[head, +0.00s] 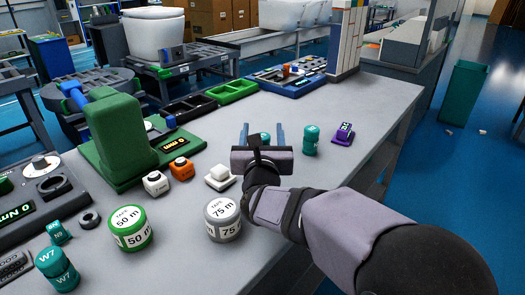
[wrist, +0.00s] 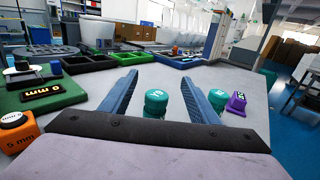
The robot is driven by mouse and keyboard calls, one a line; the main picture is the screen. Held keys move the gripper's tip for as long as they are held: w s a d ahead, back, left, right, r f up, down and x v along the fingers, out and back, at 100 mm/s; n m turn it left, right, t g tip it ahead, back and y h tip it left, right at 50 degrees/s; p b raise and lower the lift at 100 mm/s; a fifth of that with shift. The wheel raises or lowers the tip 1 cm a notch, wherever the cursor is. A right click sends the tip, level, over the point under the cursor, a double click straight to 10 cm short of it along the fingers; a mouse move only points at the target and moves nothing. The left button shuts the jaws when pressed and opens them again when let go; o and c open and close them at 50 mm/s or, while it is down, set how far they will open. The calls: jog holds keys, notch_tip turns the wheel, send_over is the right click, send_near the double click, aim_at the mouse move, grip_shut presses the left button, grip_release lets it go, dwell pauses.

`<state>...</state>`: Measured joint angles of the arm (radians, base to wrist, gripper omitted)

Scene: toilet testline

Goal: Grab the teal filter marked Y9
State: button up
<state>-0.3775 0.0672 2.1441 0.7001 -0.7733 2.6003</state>
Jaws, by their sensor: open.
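My gripper (head: 262,133) is open above the right part of the grey bench, its two blue fingers pointing away from me. In the wrist view my gripper (wrist: 160,82) has a teal filter (wrist: 156,103) showing between its spread fingers, nearer the left one; its top mark is too small to read surely. In the head view this filter (head: 265,137) is partly hidden by the gripper. A second teal filter (head: 311,140) stands upright to the right, outside the fingers; it also shows in the wrist view (wrist: 217,100), mark unclear. Another teal filter (head: 57,270), marked W7, is at front left.
A purple block (head: 343,133) stands right of the second filter. White (head: 220,177) and orange (head: 182,168) blocks, tape rolls marked 50 m (head: 131,228) and 75 m (head: 222,219), and a green stand (head: 120,140) are to the left. The bench's right edge is close by.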

aim_at(262, 133)
notch_tip(262, 133, down, 5)
jog(key=shift+f+b, duration=0.15)
jog(key=shift+b, duration=0.25)
jog(key=shift+w+r, duration=0.2)
jog(key=shift+w, duration=0.75)
jog(key=shift+w+d, duration=0.1)
jog(key=shift+w, duration=0.25)
jog(key=shift+w+d+p, duration=0.15)
jog(key=shift+w+p, duration=0.05)
jog(key=shift+w, duration=1.05)
jog(key=shift+w+d+p, duration=0.1)
jog(key=shift+w+p, duration=0.1)
jog(key=shift+w, duration=1)
jog(key=c, duration=1.2)
